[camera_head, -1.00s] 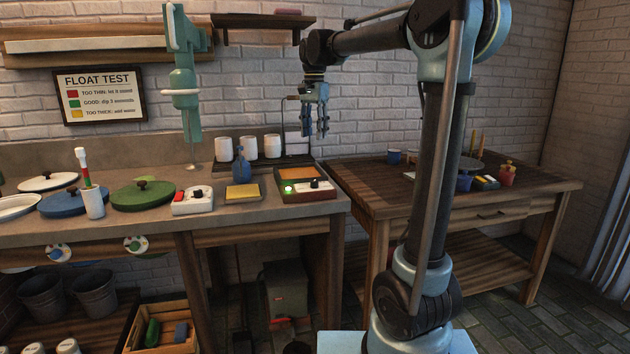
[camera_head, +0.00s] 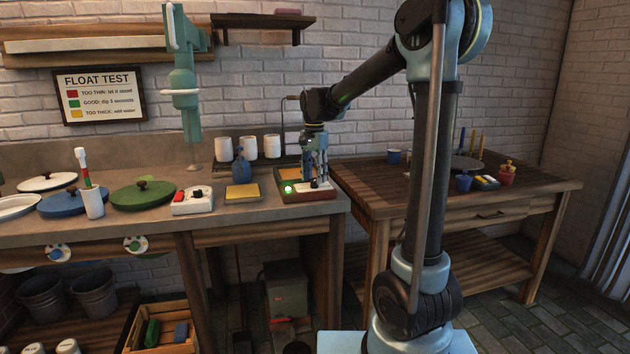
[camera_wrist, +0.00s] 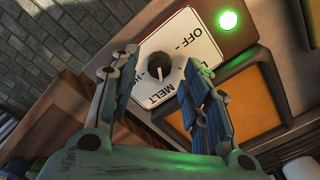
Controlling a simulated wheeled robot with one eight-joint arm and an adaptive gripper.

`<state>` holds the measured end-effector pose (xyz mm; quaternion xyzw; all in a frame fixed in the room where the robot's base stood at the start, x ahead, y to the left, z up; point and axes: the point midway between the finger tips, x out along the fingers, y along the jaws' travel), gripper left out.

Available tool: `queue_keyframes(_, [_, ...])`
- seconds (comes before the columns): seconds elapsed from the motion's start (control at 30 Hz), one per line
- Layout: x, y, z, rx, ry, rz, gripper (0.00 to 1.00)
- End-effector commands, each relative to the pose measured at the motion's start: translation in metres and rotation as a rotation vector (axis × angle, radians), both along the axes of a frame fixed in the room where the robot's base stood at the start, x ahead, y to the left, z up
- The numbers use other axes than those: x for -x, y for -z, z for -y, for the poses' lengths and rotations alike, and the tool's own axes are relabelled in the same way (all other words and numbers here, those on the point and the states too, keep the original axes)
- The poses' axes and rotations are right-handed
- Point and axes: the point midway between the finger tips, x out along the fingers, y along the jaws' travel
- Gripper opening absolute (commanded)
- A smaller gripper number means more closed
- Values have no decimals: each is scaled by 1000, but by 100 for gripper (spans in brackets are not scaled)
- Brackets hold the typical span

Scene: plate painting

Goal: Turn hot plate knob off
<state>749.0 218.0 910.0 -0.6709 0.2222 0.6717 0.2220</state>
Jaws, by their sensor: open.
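The hot plate (camera_head: 290,199) is a reddish-brown unit at the right end of the counter, with a lit green lamp (camera_head: 288,189). In the wrist view its white panel (camera_wrist: 188,44) reads OFF, MELT and a partly hidden word starting with H. The green lamp (camera_wrist: 229,21) glows beside the panel. My gripper (camera_head: 318,182) is open just over the panel. In the wrist view its two blue fingers (camera_wrist: 158,73) stand on either side of the knob, apart from it, holding nothing.
An orange square plate (camera_wrist: 237,100) lies beside the panel. White cups (camera_head: 248,147) are behind. A second wooden table (camera_head: 390,184) is to the right.

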Motion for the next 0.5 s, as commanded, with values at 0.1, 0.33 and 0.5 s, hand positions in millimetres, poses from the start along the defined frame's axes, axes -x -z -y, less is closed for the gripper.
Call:
queue_keyframes(0.1, [0,10,0,0,0,0,43])
queue_keyframes(0.33, [0,16,0,0,0,0,43])
queue_keyframes(0.5, [0,16,0,0,0,0,43])
